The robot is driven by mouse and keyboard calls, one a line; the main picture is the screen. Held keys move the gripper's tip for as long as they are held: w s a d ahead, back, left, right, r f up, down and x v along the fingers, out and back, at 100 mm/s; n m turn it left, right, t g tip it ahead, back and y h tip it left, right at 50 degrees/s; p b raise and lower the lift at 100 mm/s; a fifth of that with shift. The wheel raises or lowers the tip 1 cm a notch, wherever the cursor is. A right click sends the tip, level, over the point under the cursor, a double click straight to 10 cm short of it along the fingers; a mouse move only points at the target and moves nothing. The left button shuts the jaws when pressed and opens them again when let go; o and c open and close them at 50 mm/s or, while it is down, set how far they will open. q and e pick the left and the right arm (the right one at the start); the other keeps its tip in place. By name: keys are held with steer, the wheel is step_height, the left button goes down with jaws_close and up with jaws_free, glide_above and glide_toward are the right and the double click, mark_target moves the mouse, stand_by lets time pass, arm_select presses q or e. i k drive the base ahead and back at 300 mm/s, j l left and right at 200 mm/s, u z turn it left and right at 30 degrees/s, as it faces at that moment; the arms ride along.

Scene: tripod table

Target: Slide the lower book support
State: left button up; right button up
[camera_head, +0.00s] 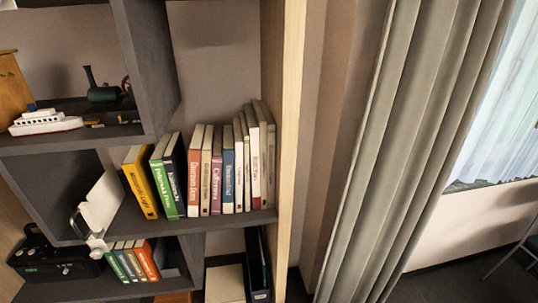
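A white, plate-like book support (103,201) stands tilted on the middle shelf, left of the books. A small pale fitting (95,242) shows at its lower front, by the shelf's edge; I cannot tell exactly how it joins the plate. A yellow book (140,182) leans to the right of the support, with a gap between them. Green, dark and other books (217,175) stand farther right in a row. No second book support is clear to see. Neither of my grippers is in view.
A lower compartment holds several small books (135,262) and a black object (52,260) at left. A toy boat (45,121) and a toy engine (104,93) sit on the upper shelf. A wooden side panel (291,140) and grey curtain (400,140) stand right.

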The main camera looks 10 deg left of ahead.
mark_target(105, 198)
steer(key=u, duration=1.75)
steer(key=l+z, duration=0.1)
steer(key=z, duration=0.3)
steer(key=i, duration=0.05)
